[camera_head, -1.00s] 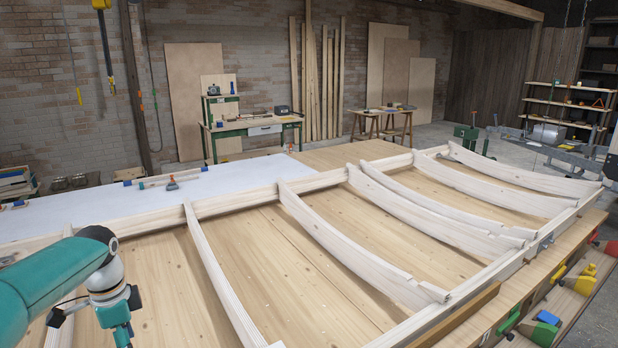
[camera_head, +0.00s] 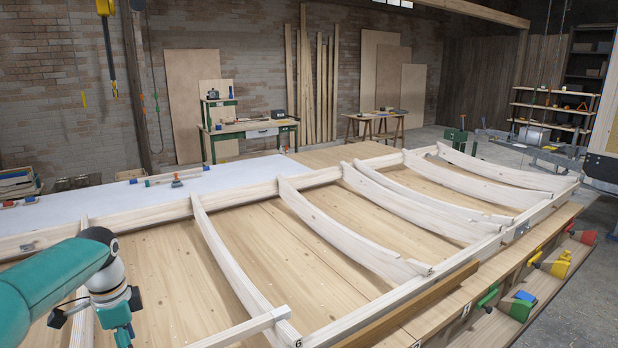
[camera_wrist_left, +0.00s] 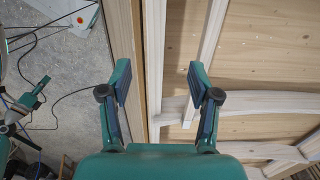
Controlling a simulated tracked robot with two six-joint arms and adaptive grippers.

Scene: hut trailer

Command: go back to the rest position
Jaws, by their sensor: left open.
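My left arm comes in from the left in the head view, and its gripper (camera_head: 122,335) is cut off by the bottom edge. In the left wrist view my left gripper (camera_wrist_left: 158,85) is open with nothing between its fingers. It hangs over the edge of the workbench, with the wooden frame to the right and the concrete floor to the left.
A large wooden frame with curved ribs (camera_head: 240,275) covers the bench top (camera_head: 345,240). Clamps, one yellow (camera_head: 553,262), lie on a shelf along the bench's right side. Cables (camera_wrist_left: 40,95) lie on the floor. Open floor (camera_head: 580,310) shows at right.

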